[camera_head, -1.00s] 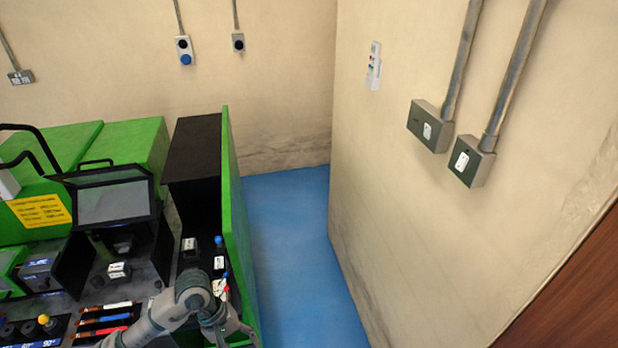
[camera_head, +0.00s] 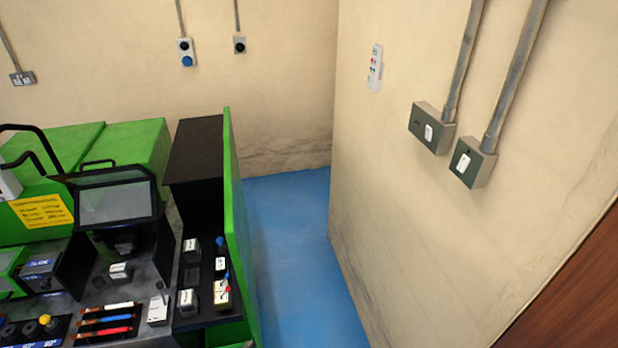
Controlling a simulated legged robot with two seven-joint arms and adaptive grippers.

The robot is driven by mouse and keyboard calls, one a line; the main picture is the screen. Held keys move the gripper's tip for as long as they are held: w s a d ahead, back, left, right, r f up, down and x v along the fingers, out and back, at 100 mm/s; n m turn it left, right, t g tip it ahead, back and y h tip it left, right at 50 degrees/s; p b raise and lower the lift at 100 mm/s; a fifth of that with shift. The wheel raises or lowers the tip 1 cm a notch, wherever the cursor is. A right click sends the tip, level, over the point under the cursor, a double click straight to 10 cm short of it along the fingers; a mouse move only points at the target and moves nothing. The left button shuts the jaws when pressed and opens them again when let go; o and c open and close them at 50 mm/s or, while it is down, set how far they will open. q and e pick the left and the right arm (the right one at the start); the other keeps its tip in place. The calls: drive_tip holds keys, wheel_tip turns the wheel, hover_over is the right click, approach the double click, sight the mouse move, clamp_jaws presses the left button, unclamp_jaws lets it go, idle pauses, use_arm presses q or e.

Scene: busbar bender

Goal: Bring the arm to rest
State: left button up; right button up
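Neither of my grippers shows in the head view, and no arm shows clearly either. The green busbar bender (camera_head: 130,145) stands at the left, with a dark tilted screen (camera_head: 115,203) on its work surface. Several coloured bars (camera_head: 106,320) lie side by side at its front. Small labelled blocks (camera_head: 189,300) and a red-and-blue-tipped part (camera_head: 226,285) sit in the black shelf at its right end. These are now in plain sight.
A tall green panel (camera_head: 238,220) closes the machine's right side. Blue floor (camera_head: 290,230) lies clear between it and the beige wall (camera_head: 400,230). Switch boxes (camera_head: 472,162) are fixed to that wall. A brown panel (camera_head: 570,295) fills the lower right corner.

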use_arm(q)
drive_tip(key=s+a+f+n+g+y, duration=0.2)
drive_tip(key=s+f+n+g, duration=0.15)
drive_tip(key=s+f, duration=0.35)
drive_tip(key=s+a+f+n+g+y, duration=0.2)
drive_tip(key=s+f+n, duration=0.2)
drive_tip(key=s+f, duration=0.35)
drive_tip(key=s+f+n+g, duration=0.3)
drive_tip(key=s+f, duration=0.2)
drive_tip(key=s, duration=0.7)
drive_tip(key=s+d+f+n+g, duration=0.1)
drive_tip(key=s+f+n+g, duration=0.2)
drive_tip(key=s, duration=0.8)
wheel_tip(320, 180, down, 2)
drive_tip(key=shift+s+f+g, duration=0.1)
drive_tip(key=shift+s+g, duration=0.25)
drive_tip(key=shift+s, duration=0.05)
